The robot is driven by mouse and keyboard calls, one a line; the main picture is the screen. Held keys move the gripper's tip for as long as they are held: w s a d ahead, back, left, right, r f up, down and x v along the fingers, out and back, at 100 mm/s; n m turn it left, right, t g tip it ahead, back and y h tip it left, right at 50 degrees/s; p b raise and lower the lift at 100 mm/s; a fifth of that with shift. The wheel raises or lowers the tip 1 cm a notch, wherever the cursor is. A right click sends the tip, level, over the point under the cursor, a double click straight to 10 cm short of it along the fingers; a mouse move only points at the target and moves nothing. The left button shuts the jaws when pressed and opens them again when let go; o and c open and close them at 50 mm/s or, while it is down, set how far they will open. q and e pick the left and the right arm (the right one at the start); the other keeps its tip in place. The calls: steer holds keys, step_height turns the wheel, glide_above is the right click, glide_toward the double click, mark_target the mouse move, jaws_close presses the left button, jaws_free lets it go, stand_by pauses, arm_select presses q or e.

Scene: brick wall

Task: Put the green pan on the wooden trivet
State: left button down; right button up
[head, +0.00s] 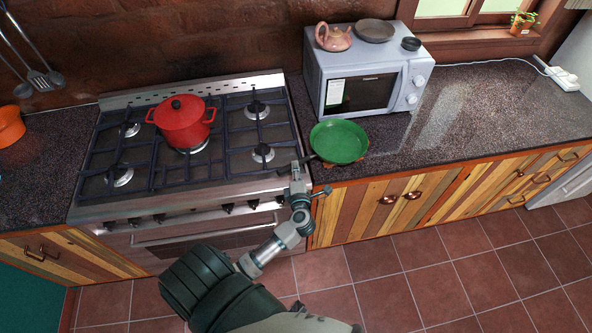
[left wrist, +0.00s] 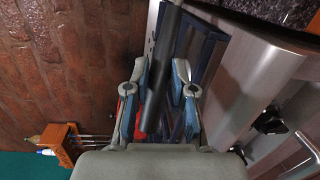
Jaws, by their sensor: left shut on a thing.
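The green pan (head: 338,141) is at the counter's front edge, just right of the stove, with its dark handle pointing left. Brown wooden edges of the trivet (head: 362,150) show around the pan's rim; the rest is hidden beneath it. I cannot tell whether the pan touches the trivet or hovers slightly above it. My left gripper (head: 296,172) is shut on the pan's handle near the stove's right front corner. In the left wrist view, the dark handle (left wrist: 160,65) runs between the two fingers of the left gripper (left wrist: 158,95). My right gripper is not in view.
A red pot (head: 182,122) stands on the stove (head: 222,150). The microwave (head: 365,85) is close behind the pan, with a teapot (head: 333,38) and dishes on top. The counter (head: 470,105) to the right is mostly clear.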

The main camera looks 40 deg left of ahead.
arm_select(q)
steer(key=c, duration=1)
jaws_free()
steer(key=shift+a, duration=0.1)
steer(key=shift+s, duration=0.15)
